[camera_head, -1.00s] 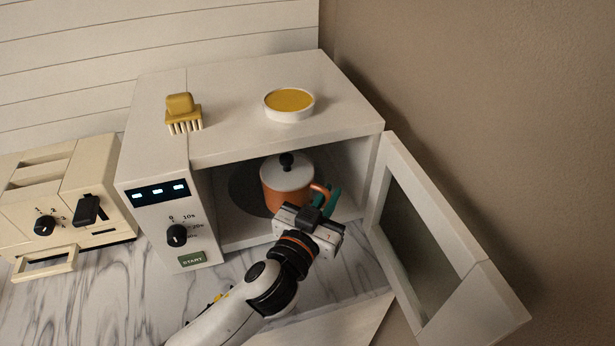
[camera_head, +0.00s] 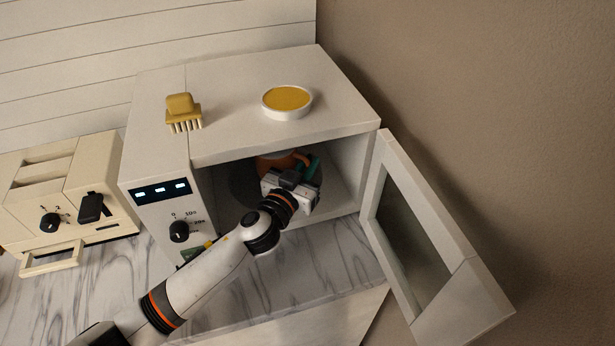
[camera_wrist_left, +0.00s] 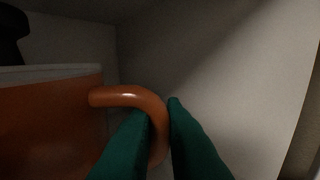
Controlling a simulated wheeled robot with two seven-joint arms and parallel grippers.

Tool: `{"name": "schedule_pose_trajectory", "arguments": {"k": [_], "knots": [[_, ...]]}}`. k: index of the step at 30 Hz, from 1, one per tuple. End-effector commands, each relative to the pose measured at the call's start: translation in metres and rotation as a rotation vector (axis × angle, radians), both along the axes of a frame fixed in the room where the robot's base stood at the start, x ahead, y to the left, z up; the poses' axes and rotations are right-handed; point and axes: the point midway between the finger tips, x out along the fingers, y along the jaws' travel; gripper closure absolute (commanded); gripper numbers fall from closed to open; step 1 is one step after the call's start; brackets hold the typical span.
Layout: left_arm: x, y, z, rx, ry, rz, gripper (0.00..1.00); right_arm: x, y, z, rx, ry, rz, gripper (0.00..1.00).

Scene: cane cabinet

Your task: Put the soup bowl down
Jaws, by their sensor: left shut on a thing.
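The soup bowl (camera_head: 277,163), an orange lidded pot, is inside the open microwave. The microwave roof hides its upper part in the head view, and my gripper covers some of its front. In the left wrist view its orange side (camera_wrist_left: 50,130), pale rim and curved handle (camera_wrist_left: 125,96) show, with a dark knob at the top left. My left gripper (camera_head: 304,165) is inside the microwave opening. Its green fingers (camera_wrist_left: 165,118) are shut on the handle. The bowl looks upright. I cannot tell whether its base touches the turntable. My right gripper is not in view.
The microwave (camera_head: 330,118) has its door (camera_head: 435,235) swung open on the right. A yellow brush (camera_head: 183,110) and a white dish with yellow contents (camera_head: 287,102) sit on top. A cream toaster (camera_head: 65,195) stands at left. The marble counter (camera_head: 300,275) in front is clear.

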Motion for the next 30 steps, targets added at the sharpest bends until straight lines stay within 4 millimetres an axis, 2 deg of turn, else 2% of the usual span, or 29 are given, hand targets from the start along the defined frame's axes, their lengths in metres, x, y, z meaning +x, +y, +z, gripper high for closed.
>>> {"name": "schedule_pose_trajectory", "arguments": {"k": [4, 9, 25, 26, 27, 30], "knots": [[0.0, -0.001, -0.008, 0.0, -0.004, -0.001, 1.0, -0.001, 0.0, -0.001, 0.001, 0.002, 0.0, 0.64], [0.0, -0.001, -0.034, 0.002, -0.003, -0.001, 1.0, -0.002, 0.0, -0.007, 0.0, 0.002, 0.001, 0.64], [0.004, 0.001, -0.043, 0.0, -0.005, -0.001, 1.0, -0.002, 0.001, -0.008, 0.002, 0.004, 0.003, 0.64], [0.004, 0.001, -0.044, -0.001, 0.0, 0.0, 0.87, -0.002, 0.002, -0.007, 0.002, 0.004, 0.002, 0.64], [0.003, 0.001, -0.044, 0.0, 0.0, 0.0, 0.8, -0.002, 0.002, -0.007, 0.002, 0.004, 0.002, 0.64], [0.003, 0.001, -0.044, 0.0, 0.0, 0.0, 0.68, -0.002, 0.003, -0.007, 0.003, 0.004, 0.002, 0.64]]}}
